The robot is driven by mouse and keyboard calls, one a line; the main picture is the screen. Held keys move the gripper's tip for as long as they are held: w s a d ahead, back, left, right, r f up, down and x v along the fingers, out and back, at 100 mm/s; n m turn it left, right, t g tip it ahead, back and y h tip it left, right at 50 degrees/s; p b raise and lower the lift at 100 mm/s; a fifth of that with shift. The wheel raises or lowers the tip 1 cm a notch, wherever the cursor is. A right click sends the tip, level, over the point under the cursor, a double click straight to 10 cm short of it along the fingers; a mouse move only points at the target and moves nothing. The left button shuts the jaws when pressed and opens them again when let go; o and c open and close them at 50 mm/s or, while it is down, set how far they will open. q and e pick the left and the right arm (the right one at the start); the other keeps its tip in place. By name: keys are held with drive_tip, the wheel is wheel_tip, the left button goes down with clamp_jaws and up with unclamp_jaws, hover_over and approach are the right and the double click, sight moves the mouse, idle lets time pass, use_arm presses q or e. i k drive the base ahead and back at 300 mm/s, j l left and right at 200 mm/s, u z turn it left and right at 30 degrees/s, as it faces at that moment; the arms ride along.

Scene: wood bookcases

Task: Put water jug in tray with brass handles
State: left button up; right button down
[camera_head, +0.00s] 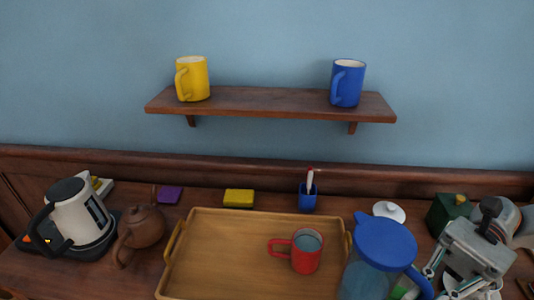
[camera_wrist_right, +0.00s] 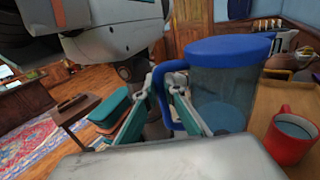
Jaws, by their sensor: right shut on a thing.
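The water jug (camera_head: 378,262) is clear with a blue lid and a blue handle. In the head view it covers the tray's lower right corner; I cannot tell whether it is raised. My right gripper (camera_head: 424,278) comes in from the right and is shut on the jug's handle. The right wrist view shows the jug (camera_wrist_right: 222,100) upright, with the fingers (camera_wrist_right: 172,92) at its handle. The wooden tray (camera_head: 220,252) with brass handles lies on the counter, left of the jug. A red mug (camera_head: 306,252) stands in its right half. My left gripper is not in view.
A kettle (camera_head: 75,215) and a brown teapot (camera_head: 145,226) stand left of the tray. A yellow block (camera_head: 238,198) and a blue pen cup (camera_head: 308,200) sit behind it. A white lidded pot (camera_head: 389,211) is behind the jug. The tray's left half is bare.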

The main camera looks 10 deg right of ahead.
sight(212, 255)
drive_tip(key=k, duration=1)
